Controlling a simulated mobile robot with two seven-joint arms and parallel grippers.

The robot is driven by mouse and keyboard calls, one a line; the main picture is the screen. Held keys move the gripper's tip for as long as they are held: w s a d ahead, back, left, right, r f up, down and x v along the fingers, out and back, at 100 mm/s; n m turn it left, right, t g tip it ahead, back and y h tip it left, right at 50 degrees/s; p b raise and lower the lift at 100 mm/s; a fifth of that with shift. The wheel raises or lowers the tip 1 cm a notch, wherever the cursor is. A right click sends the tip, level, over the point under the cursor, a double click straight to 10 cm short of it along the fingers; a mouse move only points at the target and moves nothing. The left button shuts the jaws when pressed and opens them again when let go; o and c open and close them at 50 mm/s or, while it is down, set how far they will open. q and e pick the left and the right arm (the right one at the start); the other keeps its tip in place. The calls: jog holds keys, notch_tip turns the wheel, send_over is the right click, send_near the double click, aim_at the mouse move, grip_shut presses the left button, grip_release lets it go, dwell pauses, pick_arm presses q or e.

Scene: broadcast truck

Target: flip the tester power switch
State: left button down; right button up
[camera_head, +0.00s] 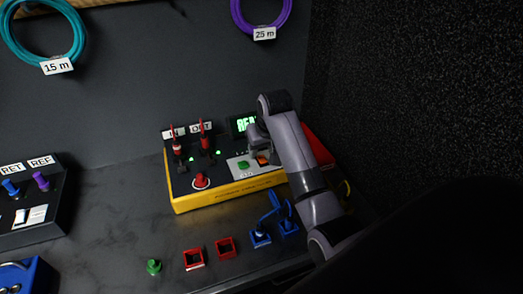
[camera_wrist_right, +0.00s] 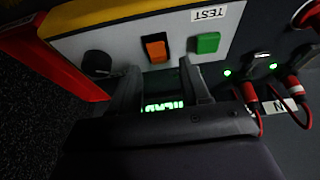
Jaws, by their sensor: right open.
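The tester is a yellow-edged box (camera_head: 230,193) on the dark bench in the head view. Its light panel carries an orange rocker switch (camera_head: 263,160) and a green button (camera_head: 243,165). In the right wrist view the orange switch (camera_wrist_right: 155,48) lies just beyond the fingertips, with the green button (camera_wrist_right: 207,43) beside it, near a TEST label. My right gripper (camera_wrist_right: 160,75) is open and empty, its two fingers apart over the panel. In the head view my right gripper (camera_head: 260,147) partly covers the panel and the lit green display (camera_head: 241,123). My left gripper is out of view.
Red plugs (camera_head: 204,140) stand on the tester's left part, and a dark knob (camera_wrist_right: 97,64) sits beside the switch. Blue connectors (camera_head: 261,238), red sockets (camera_head: 225,248) and a green piece (camera_head: 153,267) are in front. A red object (camera_head: 318,147) is at the tester's right.

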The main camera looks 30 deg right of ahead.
jog(key=shift+x, duration=0.9)
jog(key=shift+r, duration=0.1)
grip_shut()
jog(key=shift+s+a+t+h, duration=0.1)
jog(key=shift+s+t+h, duration=0.25)
jog(key=shift+t, duration=0.85)
jog(key=shift+s+t, duration=0.1)
jog(key=shift+t, duration=0.6)
